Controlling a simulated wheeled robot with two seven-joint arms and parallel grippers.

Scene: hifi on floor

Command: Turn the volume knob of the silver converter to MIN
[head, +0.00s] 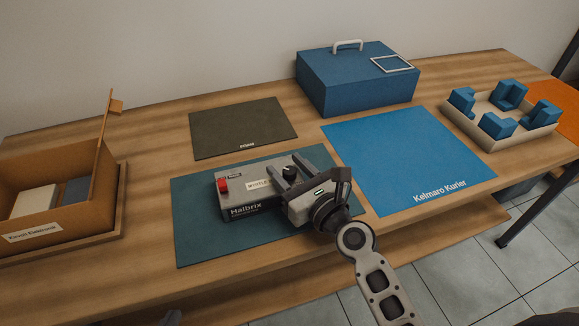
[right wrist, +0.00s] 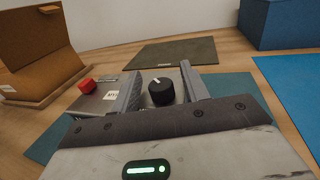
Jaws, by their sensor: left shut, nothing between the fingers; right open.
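The silver converter (head: 241,200), marked "Halbrix", sits on the teal mat (head: 199,248). It has a red button (head: 223,184) and a white label on top. Its black volume knob (head: 289,171) is at the right of the top; the right wrist view shows the knob (right wrist: 161,94) with a white pointer mark aimed away from the camera, slightly left. My right gripper (head: 286,173) is open, with one finger on either side of the knob; in the right wrist view small gaps show beside it. The MIN marking cannot be read.
A cardboard box (head: 88,205) on a tray stands at left. A dark mat (head: 240,125) and a blue case (head: 355,85) are behind. A blue mat (head: 405,160) lies clear at right; a tray (head: 485,135) of blue blocks is beyond it.

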